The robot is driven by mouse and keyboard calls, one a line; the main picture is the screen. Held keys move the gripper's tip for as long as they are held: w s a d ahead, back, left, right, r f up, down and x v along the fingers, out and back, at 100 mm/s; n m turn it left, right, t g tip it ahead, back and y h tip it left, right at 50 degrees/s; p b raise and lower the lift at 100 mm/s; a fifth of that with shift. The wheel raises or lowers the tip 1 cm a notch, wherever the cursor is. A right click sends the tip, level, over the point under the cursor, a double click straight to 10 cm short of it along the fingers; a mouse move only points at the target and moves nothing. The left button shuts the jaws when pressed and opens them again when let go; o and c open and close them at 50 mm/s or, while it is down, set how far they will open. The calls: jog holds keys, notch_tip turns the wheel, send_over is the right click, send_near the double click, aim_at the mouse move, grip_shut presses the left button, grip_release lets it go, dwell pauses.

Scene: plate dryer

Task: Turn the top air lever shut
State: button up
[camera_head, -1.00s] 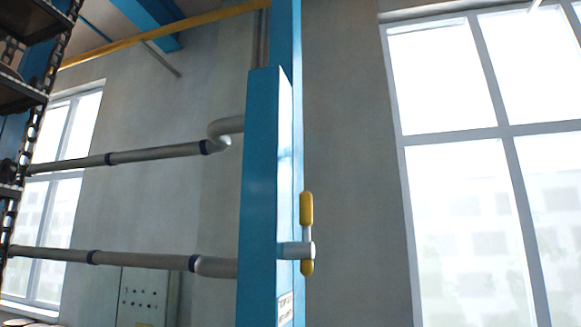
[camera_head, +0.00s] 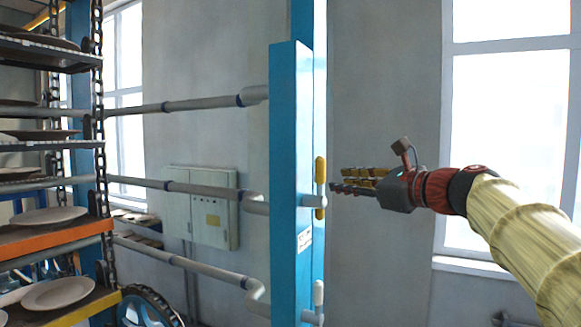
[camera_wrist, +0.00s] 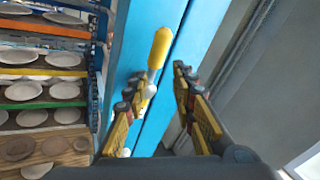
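The top air lever (camera_head: 320,184) has a yellow handle and a grey hub, and it stands upright on the right side of a blue post (camera_head: 291,150). In the wrist view its yellow handle (camera_wrist: 160,46) rises ahead of my fingers, and its lower part shows in the gap between them. My gripper (camera_head: 336,180) is just right of the lever in the head view, pointing left towards it. In the wrist view my gripper (camera_wrist: 157,78) is open, with one finger on each side of the lever's line. I cannot tell whether either finger touches it.
A second, pale lever (camera_head: 318,293) sits lower on the post. Grey pipes (camera_head: 200,104) run left from the post. A rack with plates (camera_head: 55,294) stands at the left, and a grey cabinet (camera_head: 203,210) is on the wall. Windows are at right.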

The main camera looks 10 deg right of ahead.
aim_at(324, 169)
jog(key=shift+w+a+r+m+t+y+p, duration=0.1)
jog(key=shift+w+a+r+m+p, duration=0.3)
jog(key=shift+w+a+m, duration=0.55)
jog(key=shift+w+a+r+m+t+y+p, duration=0.1)
jog(key=shift+w+a+r+m+p, duration=0.35)
jog(key=shift+w, duration=0.8)
jog(key=shift+w+a+r+m+t+y+p, duration=0.1)
jog(key=shift+w+a+r+m+p, duration=0.2)
jog(key=shift+w+a+m, duration=0.65)
jog(key=shift+w+d+n, duration=0.1)
jog(key=shift+d+n, duration=0.05)
jog(key=shift+n, duration=0.1)
jog(key=shift+c, duration=1)
jog(key=c, duration=0.4)
grip_shut()
